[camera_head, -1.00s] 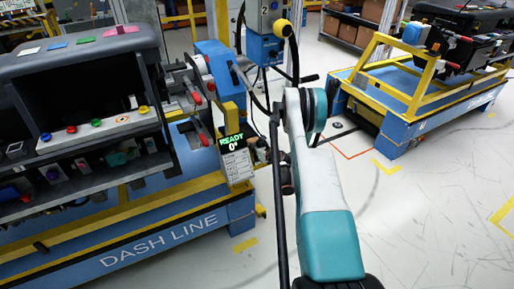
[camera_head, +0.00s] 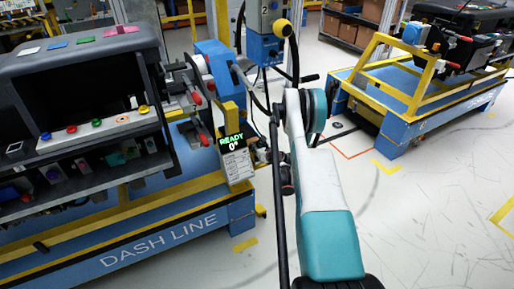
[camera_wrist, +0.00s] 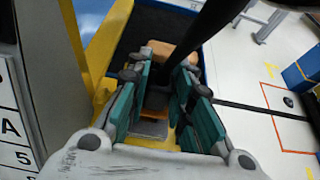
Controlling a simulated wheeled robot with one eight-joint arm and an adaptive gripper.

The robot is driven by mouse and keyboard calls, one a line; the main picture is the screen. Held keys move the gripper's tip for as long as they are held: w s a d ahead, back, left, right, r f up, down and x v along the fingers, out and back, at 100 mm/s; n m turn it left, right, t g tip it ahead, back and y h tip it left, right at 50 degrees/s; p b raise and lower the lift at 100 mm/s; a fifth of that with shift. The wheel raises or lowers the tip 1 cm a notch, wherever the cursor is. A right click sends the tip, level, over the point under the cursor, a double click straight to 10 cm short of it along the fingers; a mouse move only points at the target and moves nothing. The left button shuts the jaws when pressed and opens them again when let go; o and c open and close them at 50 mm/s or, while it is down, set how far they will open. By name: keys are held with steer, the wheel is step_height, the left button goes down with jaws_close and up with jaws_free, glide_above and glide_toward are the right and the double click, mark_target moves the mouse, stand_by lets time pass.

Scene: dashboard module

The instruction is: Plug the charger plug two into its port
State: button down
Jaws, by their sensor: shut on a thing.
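In the wrist view my gripper (camera_wrist: 160,76) has its teal pads closed around a dark piece that I take for the charger plug (camera_wrist: 157,97). The pads hide much of it, so its number cannot be read. A thick black cable (camera_wrist: 215,22) runs up and right from near the fingertips. A tan-orange block (camera_wrist: 186,46) shows just beyond the tips; I cannot tell whether it touches the plug. In the head view my gripper is mostly hidden behind my white and teal arm. No port can be made out clearly.
The dashboard module (camera_head: 85,55) sits on the blue and yellow cart (camera_head: 215,222) at left. A sign reading READY (camera_head: 234,143) hangs at its right end. A grey and blue box marked 2 (camera_head: 264,20) stands behind. Another cart (camera_head: 395,130) is at right. Open floor lies at lower right.

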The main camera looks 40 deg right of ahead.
mark_target(258, 145)
steer(key=shift+f, duration=1.3)
steer(key=c, duration=1.3)
jaws_free()
steer(key=shift+d+f, duration=0.1)
steer(key=shift+c, duration=0.2)
steer(key=shift+a, duration=0.2)
steer(key=shift+w, duration=0.1)
step_height(258, 145, up, 9)
steer(key=shift+d+r, duration=0.1)
steer(key=shift+r, duration=0.05)
steer(key=shift+d+r, duration=0.1)
steer(key=shift+r, duration=0.3)
steer(key=shift+d, duration=0.1)
